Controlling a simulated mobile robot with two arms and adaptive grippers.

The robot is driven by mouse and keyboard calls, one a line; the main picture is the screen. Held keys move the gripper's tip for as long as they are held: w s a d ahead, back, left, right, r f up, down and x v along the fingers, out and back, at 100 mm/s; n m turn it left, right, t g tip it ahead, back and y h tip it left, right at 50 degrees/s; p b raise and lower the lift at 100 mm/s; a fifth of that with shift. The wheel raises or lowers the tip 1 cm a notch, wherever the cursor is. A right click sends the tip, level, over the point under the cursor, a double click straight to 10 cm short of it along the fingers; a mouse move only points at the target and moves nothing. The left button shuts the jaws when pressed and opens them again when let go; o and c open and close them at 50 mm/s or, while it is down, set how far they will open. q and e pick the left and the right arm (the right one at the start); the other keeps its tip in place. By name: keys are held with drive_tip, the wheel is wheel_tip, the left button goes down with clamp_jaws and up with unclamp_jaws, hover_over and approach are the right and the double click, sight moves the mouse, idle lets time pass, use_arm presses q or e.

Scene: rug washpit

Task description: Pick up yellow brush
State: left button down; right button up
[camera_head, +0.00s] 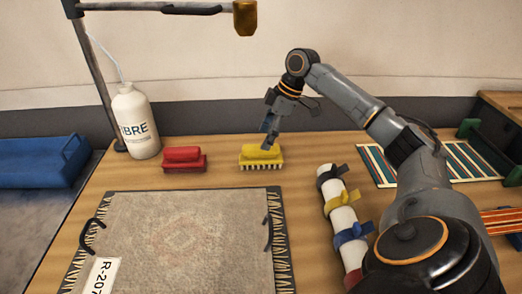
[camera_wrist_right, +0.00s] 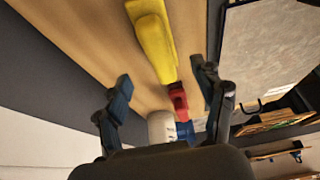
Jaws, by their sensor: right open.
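The yellow brush (camera_head: 262,155) with pale bristles lies on the wooden table, to the right of a red brush (camera_head: 184,159). My right gripper (camera_head: 270,128) is just above and behind the yellow brush in the head view, pointing down. In the right wrist view the gripper (camera_wrist_right: 163,83) has its two fingers spread apart, with nothing held between them. The yellow brush (camera_wrist_right: 153,42) shows there beyond the fingertips, at the top. Whether a finger touches it I cannot tell. My left gripper is not in view.
A grey rug (camera_head: 180,235) with fringe lies in front of the brushes. A white bottle (camera_head: 135,125) stands at the left, beside a lamp-like post (camera_head: 95,70). A white roll (camera_head: 342,215) with coloured ties lies to the right. A blue bin (camera_head: 40,160) is far left.

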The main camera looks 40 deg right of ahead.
sight(256, 157)
drive_tip(key=x, duration=0.3)
drive_tip(key=shift+w+f, duration=0.15)
drive_tip(key=shift+f, duration=0.2)
drive_tip(key=x, duration=0.4)
drive_tip(key=shift+s+a+f+p, duration=0.1)
drive_tip(key=shift+s+f+p, duration=0.15)
drive_tip(key=shift+f+p, duration=0.15)
drive_tip(key=shift+w+f, duration=0.15)
drive_tip(key=shift+f, duration=0.2)
drive_tip(key=shift+c, duration=0.4)
drive_tip(key=c, duration=1.3)
drive_tip(key=shift+r, duration=0.15)
